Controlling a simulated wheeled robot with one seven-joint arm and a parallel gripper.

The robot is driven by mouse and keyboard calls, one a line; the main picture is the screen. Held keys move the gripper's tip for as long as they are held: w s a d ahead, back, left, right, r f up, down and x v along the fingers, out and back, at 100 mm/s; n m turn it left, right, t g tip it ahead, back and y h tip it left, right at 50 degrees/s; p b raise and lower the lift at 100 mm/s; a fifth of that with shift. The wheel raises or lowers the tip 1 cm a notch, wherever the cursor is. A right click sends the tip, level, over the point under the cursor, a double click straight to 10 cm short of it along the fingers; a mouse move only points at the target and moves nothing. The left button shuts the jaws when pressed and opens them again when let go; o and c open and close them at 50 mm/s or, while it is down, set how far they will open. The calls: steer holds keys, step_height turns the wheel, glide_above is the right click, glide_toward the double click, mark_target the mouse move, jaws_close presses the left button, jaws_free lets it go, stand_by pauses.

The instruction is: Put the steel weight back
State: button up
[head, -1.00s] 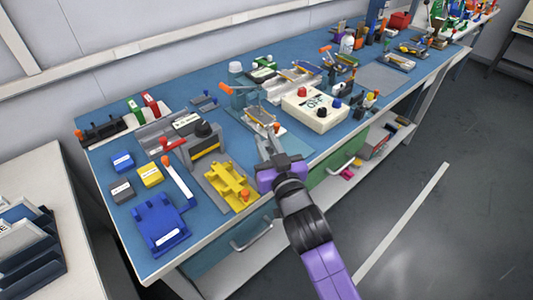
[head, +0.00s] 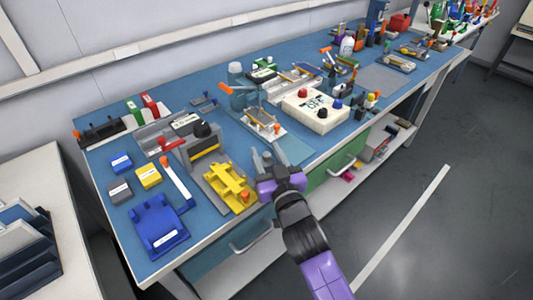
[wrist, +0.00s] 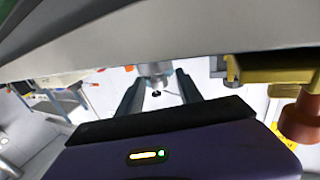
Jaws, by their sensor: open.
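My gripper (head: 263,160) is at the front edge of the bench, just right of the yellow fixture (head: 231,190). In the wrist view its two dark fingers (wrist: 155,95) stand apart with a gap between them. A pale, shiny shape shows beyond that gap, too small and blurred to name. I cannot pick out the steel weight with certainty in either view; small grey parts near my gripper are partly hidden by it. The yellow fixture also shows close at the right of the wrist view (wrist: 275,70).
The blue bench top (head: 110,195) is crowded. A blue tray (head: 160,225) lies at the front left, with a black-knobbed grey press (head: 203,150) behind the yellow fixture. A white box (head: 315,112) with coloured knobs stands right. Open floor lies in front.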

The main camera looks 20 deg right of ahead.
steer(key=shift+r, duration=0.1)
steer(key=shift+r, duration=0.1)
steer(key=s, duration=1.2)
steer(key=shift+a+b, duration=0.4)
steer(key=shift+a, duration=0.05)
steer(key=s+f+g+y, duration=0.1)
steer(key=s+f, duration=0.2)
steer(key=s, duration=0.6)
steer(key=s+f+g, duration=0.1)
steer(key=s+f, duration=0.2)
steer(key=s, duration=0.5)
steer(key=s+r+g, duration=0.1)
steer(key=s+r, duration=0.2)
steer(key=s, duration=1.1)
steer(key=shift+s+d+n, duration=0.35)
steer(key=shift+d+n, duration=0.05)
steer(key=shift+d, duration=0.05)
